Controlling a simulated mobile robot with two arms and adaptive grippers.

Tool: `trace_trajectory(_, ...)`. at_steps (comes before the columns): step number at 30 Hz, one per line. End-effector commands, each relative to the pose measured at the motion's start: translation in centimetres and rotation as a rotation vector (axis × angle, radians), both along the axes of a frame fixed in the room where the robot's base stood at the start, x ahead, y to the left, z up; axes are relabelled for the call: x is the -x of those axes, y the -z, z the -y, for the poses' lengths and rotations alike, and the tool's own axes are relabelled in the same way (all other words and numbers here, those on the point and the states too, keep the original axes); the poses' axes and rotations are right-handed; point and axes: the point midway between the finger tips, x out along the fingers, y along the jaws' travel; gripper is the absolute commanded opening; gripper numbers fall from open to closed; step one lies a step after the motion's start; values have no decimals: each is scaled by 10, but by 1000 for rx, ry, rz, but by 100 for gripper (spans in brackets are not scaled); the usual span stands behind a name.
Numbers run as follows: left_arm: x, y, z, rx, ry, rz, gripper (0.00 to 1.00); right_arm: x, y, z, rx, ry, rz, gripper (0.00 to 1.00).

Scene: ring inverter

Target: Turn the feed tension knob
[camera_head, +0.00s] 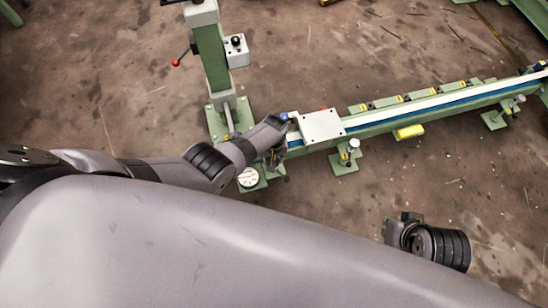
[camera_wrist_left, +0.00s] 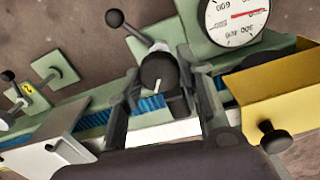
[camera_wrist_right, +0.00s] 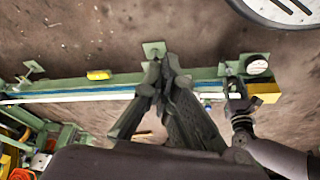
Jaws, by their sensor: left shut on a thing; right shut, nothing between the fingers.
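A round black knob with a white pointer mark (camera_wrist_left: 157,72) shows in the left wrist view. It sits between the two fingers of my left gripper, which is shut on it. In the head view my left gripper (camera_head: 277,160) is at the near left end of the long green rail machine (camera_head: 375,125), and the knob is hidden there. My right gripper (camera_head: 402,226) is off to the right, clear of the machine. In the right wrist view its fingertips (camera_wrist_right: 163,66) meet, with nothing between them.
A dial gauge (camera_wrist_left: 235,18) and a yellow box (camera_wrist_left: 275,95) with a black knob sit beside the held knob. A black ball lever (camera_wrist_left: 115,18) is close behind it. A green column (camera_head: 211,60) stands behind the rail. Bare floor (camera_head: 470,190) lies in front.

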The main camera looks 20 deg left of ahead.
Motion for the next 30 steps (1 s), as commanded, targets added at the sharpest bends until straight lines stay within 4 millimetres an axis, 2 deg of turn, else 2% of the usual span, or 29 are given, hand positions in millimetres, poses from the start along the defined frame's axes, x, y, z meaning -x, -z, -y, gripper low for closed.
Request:
trace_trajectory(5,2,0,0,0,-169,-5,6,0,12,0,3,0,-19,0)
trace_trajectory(21,2,1,0,-1,-668,-4,6,-8,18,-1,1,-1,-7,0)
trace_trajectory(30,2,0,0,-3,-861,-3,6,-6,18,-2,-3,1,-13,0)
